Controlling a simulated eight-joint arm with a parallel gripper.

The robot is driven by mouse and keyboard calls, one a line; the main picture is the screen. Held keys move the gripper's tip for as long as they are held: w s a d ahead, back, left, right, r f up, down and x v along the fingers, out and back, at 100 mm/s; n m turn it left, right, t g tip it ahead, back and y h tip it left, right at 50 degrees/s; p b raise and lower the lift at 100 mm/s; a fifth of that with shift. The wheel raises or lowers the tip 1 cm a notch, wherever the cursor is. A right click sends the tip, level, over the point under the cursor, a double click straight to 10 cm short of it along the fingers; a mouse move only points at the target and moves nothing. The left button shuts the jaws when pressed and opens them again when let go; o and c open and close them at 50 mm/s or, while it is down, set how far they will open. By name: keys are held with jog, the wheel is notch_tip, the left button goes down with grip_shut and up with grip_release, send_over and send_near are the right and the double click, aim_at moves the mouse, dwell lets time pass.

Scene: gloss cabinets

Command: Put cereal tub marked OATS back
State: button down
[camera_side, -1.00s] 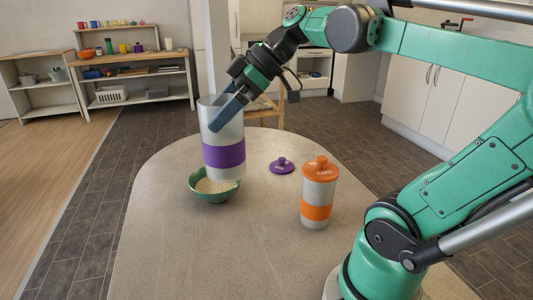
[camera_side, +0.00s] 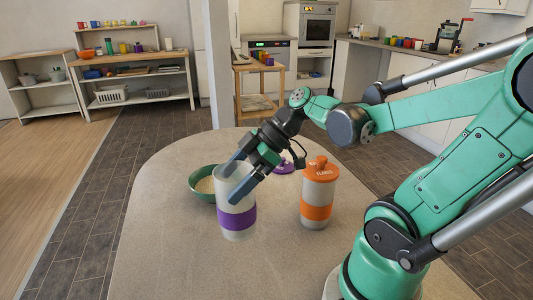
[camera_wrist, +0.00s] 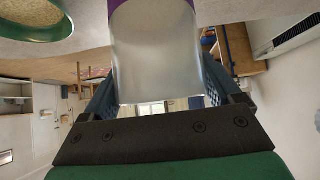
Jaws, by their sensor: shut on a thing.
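A grey translucent tub with a purple band (camera_side: 236,219) stands about upright at the middle of the round-ended table (camera_side: 165,255); I cannot tell whether its base touches the tabletop. No OATS marking is readable on it. My gripper (camera_side: 232,186) is shut on its upper part, one finger on each side. In the wrist view the tub (camera_wrist: 155,45) fills the space between the fingers. Its top is open. A purple lid (camera_side: 284,168) lies on the table behind my gripper, partly hidden by it.
A green bowl (camera_side: 201,193) with pale grain stands just behind and left of the tub. An orange-lidded tub with an orange band (camera_side: 317,211) stands to the right. The front and left of the table are clear. Shelves (camera_side: 133,75) stand far back.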

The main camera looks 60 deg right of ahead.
jog(key=shift+f, duration=2.6)
jog(key=shift+f, duration=0.15)
grip_release()
jog(key=v, duration=1.2)
